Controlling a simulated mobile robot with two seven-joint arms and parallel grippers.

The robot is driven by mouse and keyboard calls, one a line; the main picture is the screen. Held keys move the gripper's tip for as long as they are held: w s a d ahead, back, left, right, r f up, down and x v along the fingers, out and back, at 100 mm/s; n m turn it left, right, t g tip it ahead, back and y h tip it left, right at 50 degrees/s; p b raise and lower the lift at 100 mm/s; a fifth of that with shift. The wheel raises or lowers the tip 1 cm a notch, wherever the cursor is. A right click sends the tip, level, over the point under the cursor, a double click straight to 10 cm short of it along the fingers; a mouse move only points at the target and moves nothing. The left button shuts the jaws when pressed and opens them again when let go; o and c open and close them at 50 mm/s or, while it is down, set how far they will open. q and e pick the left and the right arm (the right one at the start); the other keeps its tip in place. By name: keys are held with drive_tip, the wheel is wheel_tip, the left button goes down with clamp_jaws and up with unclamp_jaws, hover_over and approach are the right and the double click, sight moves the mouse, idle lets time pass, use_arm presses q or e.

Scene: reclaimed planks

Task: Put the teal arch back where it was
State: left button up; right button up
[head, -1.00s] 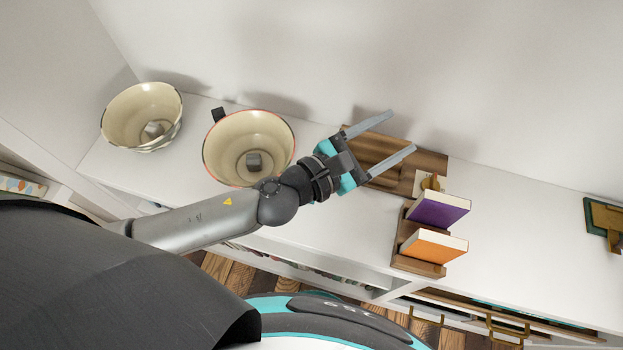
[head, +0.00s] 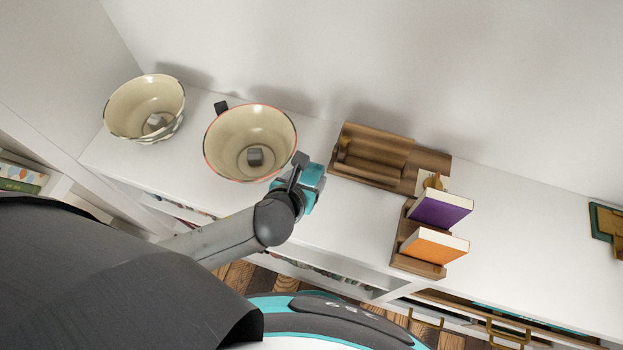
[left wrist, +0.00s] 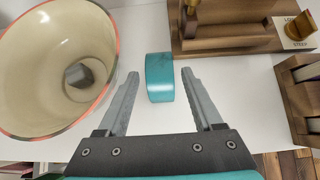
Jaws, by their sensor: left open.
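The teal arch (left wrist: 160,84) stands on the white counter in the left wrist view, between and slightly beyond the tips of my left gripper. My left gripper (left wrist: 160,72) is open, with a gap between each finger and the arch, and holds nothing. In the head view my left gripper (head: 308,184) points down beside the red-rimmed bowl, its fingers hidden, and I cannot make out the arch there. My right gripper is not in view.
The red-rimmed bowl (head: 250,118) is close left of the gripper; another bowl (head: 146,133) stands further left. A wooden stand (head: 372,176) and a rack (head: 408,262) with purple (head: 438,209) and orange (head: 434,245) books are to the right. Counter between bowl and stand is mostly clear.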

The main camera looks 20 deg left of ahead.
sight(315, 168)
use_arm(q)
drive_tip(key=x, duration=0.3)
drive_tip(key=shift+b, duration=0.35)
drive_tip(key=shift+b+x, duration=1.3)
drive_tip(key=shift+x, duration=1.35)
drive_tip(key=shift+a, duration=0.1)
drive_tip(key=shift+s, duration=0.1)
clamp_jaws()
